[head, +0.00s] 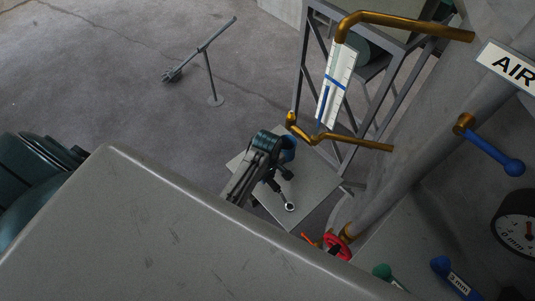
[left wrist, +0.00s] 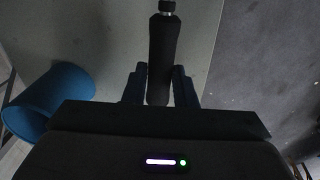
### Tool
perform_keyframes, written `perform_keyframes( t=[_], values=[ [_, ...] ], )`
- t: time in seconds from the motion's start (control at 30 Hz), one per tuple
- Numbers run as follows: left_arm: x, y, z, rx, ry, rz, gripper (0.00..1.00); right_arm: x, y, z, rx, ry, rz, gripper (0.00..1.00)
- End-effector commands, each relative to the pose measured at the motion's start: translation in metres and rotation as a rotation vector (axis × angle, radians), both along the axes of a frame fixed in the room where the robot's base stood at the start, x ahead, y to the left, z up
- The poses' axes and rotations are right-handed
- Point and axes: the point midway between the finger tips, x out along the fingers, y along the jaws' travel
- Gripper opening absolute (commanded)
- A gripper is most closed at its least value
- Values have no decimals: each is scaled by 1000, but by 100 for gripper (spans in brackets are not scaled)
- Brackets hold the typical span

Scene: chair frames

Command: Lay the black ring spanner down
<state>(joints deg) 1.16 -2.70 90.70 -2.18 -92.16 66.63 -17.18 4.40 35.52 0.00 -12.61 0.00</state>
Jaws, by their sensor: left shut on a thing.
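My left gripper (head: 274,181) is low over a grey plate (head: 318,197) in the head view, its arm partly hidden behind the large grey surface in front. It is shut on the black ring spanner (head: 283,196), whose pale ring end (head: 290,206) points toward the lower right. In the left wrist view, the spanner's black handle (left wrist: 162,55) stands between the two fingers (left wrist: 160,88), with a metal neck at its top. I cannot tell whether the spanner touches the plate. My right gripper is not in view.
A blue cylinder (left wrist: 50,98) lies left of the fingers, close to them. A metal frame (head: 300,70) with a white gauge (head: 337,85) and copper pipes (head: 400,22) rises behind the plate. A red valve wheel (head: 338,245) is at lower right. Floor at upper left is mostly clear.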

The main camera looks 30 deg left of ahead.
Motion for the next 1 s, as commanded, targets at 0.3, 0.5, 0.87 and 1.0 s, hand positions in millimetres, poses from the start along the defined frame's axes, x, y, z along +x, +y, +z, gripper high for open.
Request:
perform_keyframes(
  t=[0.3,0.5,0.87,1.0],
  values=[
    [0,0,0,0,-1,0,0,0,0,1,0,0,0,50],
    [0,0,-1,1,-1,0,0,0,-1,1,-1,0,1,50],
    [1,0,-3,0,-2,0,46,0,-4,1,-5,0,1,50],
    [0,0,-3,1,-1,0,50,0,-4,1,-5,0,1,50]
  ],
)
